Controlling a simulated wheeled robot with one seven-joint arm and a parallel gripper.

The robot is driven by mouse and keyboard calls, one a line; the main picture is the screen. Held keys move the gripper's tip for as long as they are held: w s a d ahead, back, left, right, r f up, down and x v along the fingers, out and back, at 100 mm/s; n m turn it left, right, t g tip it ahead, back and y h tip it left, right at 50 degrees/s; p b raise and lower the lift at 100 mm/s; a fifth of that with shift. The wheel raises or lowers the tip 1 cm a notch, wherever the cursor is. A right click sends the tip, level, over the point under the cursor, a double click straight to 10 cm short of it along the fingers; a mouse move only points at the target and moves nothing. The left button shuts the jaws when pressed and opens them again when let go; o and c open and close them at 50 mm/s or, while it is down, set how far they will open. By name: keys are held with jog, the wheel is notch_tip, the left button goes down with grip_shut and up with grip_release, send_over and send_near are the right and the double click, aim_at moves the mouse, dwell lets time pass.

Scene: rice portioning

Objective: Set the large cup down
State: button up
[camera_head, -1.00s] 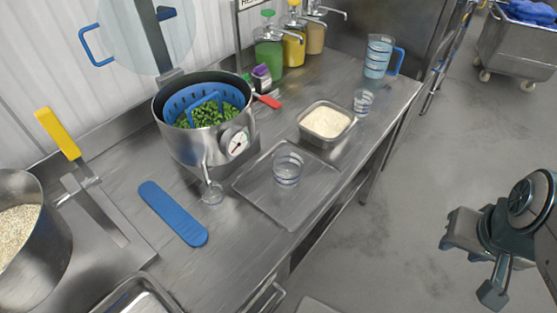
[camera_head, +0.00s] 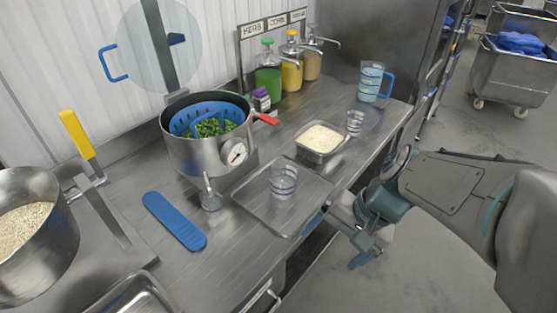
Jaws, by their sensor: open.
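A clear cup (camera_head: 284,181) with dark bands, the larger of two such cups, stands upright on a flat metal tray (camera_head: 262,212) near the counter's front edge. A smaller clear cup (camera_head: 355,122) stands farther back on the counter, right of a square metal pan of white rice (camera_head: 320,138). My gripper (camera_head: 342,232) is open and empty, just off the counter's front edge. It is to the lower right of the large cup and apart from it. My arm reaches in from the right.
A steel pot (camera_head: 195,150) with a blue basket of green vegetables stands left of the tray. A blue-handled jug (camera_head: 371,82) and pump bottles (camera_head: 292,65) stand behind.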

jog(key=w+a+f+m+y, duration=0.2)
jog(key=w+a+m+y, duration=0.1)
jog(key=a+m+y, duration=0.1)
jog(key=m+t+y, duration=0.4)
jog(key=m+t, duration=0.6)
jog(key=m, duration=0.6)
send_near(273, 165)
jog(key=shift+w+a+f+b, duration=0.2)
jog(key=shift+w+a+b, duration=0.15)
jog(key=shift+b, duration=0.1)
jog(key=shift+p+x, duration=0.9)
jog(key=shift+x, duration=1.7)
jog(key=c, duration=1.4)
jog(key=shift+r, duration=0.1)
